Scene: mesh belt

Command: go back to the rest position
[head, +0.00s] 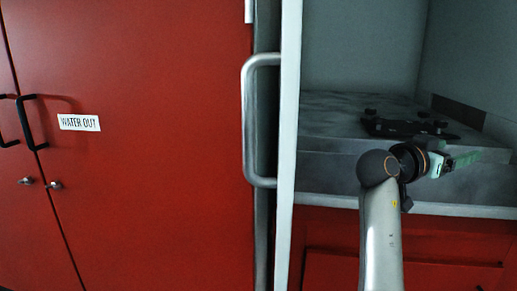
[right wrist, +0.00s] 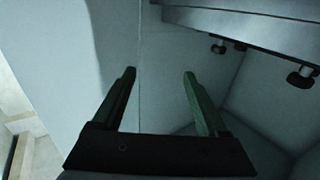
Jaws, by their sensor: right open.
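My right gripper (head: 462,160) is at the right in the head view, at the end of my raised right arm. It is in front of the opening of a grey compartment, near the front edge of its ledge (head: 340,143). In the right wrist view its two green fingers (right wrist: 160,75) stand wide apart with nothing between them. My left gripper is in neither view.
A dark fixture with knobs (head: 410,128) sits on the ledge beyond my right gripper. An open door edge with a metal handle (head: 247,120) stands left of my right arm. Red cabinet doors (head: 150,200) with a "WATER OUT" label (head: 79,122) fill the left.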

